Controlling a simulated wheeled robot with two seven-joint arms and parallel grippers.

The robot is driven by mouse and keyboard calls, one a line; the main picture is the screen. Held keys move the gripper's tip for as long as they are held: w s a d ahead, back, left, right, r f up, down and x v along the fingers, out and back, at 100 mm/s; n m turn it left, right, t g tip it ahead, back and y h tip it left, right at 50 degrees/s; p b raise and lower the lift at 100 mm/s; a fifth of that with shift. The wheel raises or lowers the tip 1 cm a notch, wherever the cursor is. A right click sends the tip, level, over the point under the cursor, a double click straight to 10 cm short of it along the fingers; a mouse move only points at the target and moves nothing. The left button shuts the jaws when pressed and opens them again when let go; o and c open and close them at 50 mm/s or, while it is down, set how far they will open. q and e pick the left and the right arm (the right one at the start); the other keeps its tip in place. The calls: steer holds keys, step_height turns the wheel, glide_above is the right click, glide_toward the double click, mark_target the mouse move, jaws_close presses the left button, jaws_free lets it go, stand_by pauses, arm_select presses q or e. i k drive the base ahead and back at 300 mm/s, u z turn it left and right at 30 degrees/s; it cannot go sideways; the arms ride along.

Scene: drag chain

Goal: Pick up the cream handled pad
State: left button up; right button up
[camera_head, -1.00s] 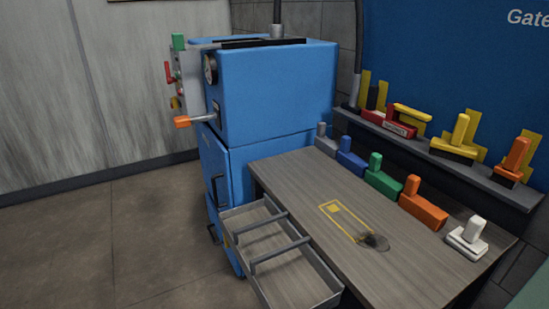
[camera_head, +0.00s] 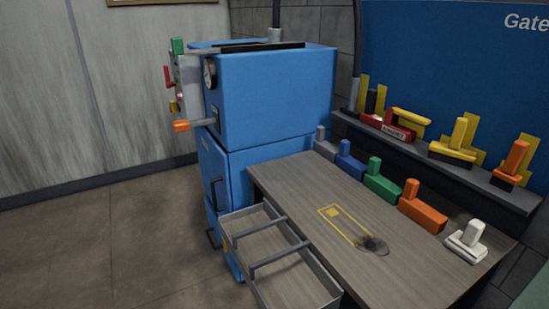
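The cream handled pad (camera_head: 467,242) sits upright at the right end of the table (camera_head: 310,192), near its back edge. It has a flat pale base and a short upright handle. It is the last in a row of handled blocks, to the right of the orange one (camera_head: 423,210). Neither of my grippers shows in the head view.
Green (camera_head: 382,184), blue (camera_head: 350,166) and grey (camera_head: 324,148) handled blocks continue the row. A yellow outline (camera_head: 345,226) with a dark smudge marks the tabletop. An open drawer (camera_head: 280,260) juts out in front. A blue machine (camera_head: 270,100) stands left; a shelf (camera_head: 500,186) holds several tools behind.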

mark_target(466, 245)
steer(key=k, duration=0.95)
steer(key=u, duration=1)
steer(key=i, duration=0.65)
steer(key=z, duration=2.35)
steer(key=i, duration=0.5)
steer(key=z, duration=0.05)
